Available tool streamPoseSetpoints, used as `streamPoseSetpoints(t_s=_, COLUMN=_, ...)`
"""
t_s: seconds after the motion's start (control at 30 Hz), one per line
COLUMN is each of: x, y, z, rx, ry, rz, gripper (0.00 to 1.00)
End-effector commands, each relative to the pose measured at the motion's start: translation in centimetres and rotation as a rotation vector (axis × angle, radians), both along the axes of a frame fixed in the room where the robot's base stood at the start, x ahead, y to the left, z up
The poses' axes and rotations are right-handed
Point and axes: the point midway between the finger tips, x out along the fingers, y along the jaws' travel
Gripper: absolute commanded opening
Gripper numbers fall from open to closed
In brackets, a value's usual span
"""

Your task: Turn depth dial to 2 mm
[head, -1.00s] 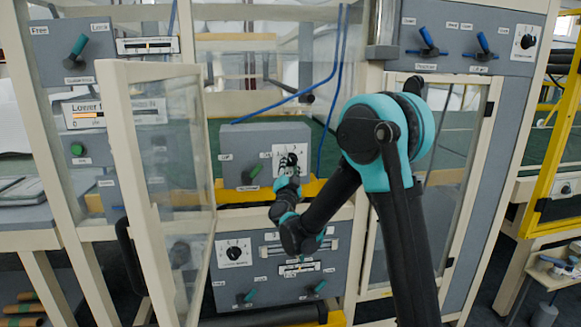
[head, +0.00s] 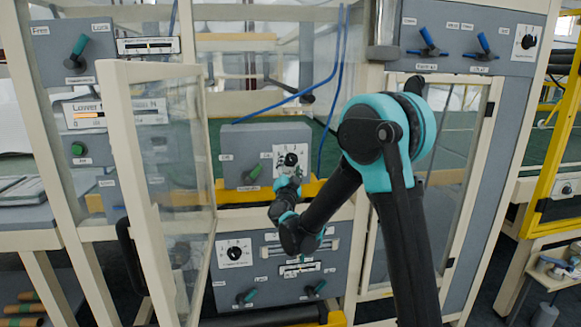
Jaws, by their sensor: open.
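A black dial (head: 291,159) on a white marked plate sits on the front of the grey box (head: 240,140) in the middle. Its lettering is too small to read, so I cannot tell which mark it points at or whether it is the depth dial. My gripper (head: 287,174) is open, just below this dial and in front of the box. It looks empty and apart from the dial, though the small gap is hard to judge. Another black dial (head: 234,253) on a white plate is on the lower panel, and a third (head: 528,42) is at the upper right.
An open framed glass door (head: 160,180) stands to the left. Blue cables (head: 300,97) hang above the box. More levers and sliders fill the lower panel (head: 270,280).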

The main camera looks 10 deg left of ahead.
Motion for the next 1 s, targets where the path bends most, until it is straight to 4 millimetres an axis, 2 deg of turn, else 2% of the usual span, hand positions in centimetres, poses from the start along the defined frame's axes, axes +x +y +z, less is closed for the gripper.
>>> streamPoseSetpoints(t_s=0.13, x=-0.4, y=0.0, z=-0.1, rx=0.000, ry=-0.001, rz=0.001, gripper=0.55)
streamPoseSetpoints(t_s=0.27, x=-1.9, y=0.0, z=-0.6, rx=0.001, ry=-0.001, rz=0.001, gripper=0.55)
streamPoseSetpoints(t_s=0.5, x=-6.7, y=0.0, z=-2.0, rx=0.001, ry=0.000, rz=0.003, gripper=0.55)
streamPoseSetpoints(t_s=0.7, x=-9.9, y=-0.1, z=-3.0, rx=0.000, ry=-0.001, rz=0.002, gripper=0.55)
streamPoseSetpoints(t_s=0.83, x=-11.0, y=-0.2, z=-3.4, rx=0.000, ry=0.000, rz=0.001, gripper=0.55)
streamPoseSetpoints(t_s=1.0, x=-11.5, y=-0.2, z=-3.5, rx=0.000, ry=0.000, rz=0.000, gripper=0.55)
